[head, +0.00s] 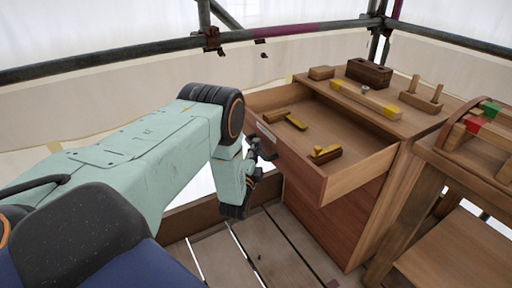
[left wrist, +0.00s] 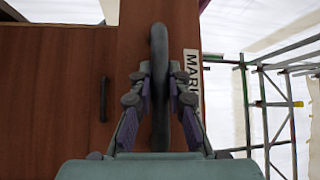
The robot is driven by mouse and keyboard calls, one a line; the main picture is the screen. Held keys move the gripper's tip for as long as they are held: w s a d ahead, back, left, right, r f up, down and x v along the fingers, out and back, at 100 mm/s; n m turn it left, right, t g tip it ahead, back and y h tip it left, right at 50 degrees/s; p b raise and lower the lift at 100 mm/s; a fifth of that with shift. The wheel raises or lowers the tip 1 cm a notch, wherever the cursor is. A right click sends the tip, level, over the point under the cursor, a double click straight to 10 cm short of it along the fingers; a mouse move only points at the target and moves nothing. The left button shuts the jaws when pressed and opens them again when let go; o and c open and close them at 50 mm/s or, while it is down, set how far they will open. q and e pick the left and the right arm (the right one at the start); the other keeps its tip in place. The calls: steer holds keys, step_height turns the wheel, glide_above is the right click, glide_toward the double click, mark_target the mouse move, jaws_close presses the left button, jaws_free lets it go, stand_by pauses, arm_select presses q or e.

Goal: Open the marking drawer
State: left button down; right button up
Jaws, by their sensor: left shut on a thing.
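The marking drawer (head: 335,170) is the top drawer of a wooden cabinet (head: 342,222) in the head view. It stands pulled out, with its inside in sight. Two yellow-and-brown tools lie in it, one near the back (head: 285,119) and one near the front (head: 325,154). My left gripper (head: 260,152) is at the drawer's front. In the left wrist view my left gripper (left wrist: 160,100) is shut on the dark upright-looking handle (left wrist: 160,60), beside a white label (left wrist: 192,75) reading "MAR", partly hidden. My right gripper is not in view.
On the cabinet top are a dark brown block (head: 369,73), a yellow-ended wooden bar (head: 365,98) and a pegged wooden piece (head: 424,94). A wooden bench (head: 470,165) with a tool carrier stands at right. Scaffold rails (head: 110,59) run behind. Plank floor (head: 285,250) lies in front.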

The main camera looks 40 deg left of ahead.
arm_select(q)
steer(key=shift+r, duration=0.1)
stand_by(0.3)
steer(key=c, duration=1.3)
jaws_free()
steer(key=v, duration=1.2)
